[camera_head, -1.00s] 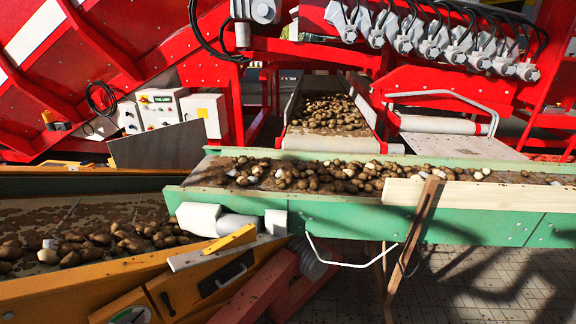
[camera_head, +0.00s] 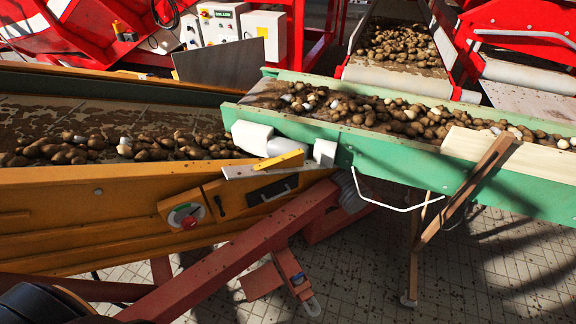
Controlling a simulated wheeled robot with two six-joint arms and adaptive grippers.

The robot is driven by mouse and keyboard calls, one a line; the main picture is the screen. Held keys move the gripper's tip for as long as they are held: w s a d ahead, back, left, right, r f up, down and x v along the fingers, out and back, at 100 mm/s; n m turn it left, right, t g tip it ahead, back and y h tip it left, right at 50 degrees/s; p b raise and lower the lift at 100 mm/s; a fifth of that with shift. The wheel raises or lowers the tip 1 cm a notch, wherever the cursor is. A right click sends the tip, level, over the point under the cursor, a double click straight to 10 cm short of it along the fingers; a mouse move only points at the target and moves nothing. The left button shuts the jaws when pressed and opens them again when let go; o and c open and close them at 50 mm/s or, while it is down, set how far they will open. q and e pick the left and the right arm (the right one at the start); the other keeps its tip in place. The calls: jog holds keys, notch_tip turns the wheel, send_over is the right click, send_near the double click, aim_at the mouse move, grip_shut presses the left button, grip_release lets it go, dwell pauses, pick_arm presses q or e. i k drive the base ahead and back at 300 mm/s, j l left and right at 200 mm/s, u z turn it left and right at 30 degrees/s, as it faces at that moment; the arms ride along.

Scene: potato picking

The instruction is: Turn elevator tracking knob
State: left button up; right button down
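A round knob (camera_head: 184,216) with a red and green face sits on the side panel of the yellow conveyor (camera_head: 90,225). No label on it is readable, so I cannot tell if it is the elevator tracking knob. A small dark lever (camera_head: 219,205) is just right of it, and a black handle (camera_head: 272,188) is further right. White control boxes (camera_head: 222,24) with small coloured buttons or knobs stand at the top, too small to read. Neither of my grippers is in view.
A green conveyor (camera_head: 400,160) carrying potatoes crosses the right side, with a wooden prop (camera_head: 462,195) against it. A red beam (camera_head: 235,255) runs low across the front. A dark rounded object (camera_head: 45,303) fills the bottom left corner. Tiled floor (camera_head: 355,270) is open at lower right.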

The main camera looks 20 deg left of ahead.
aim_at(189, 222)
jog(key=u, duration=1.55)
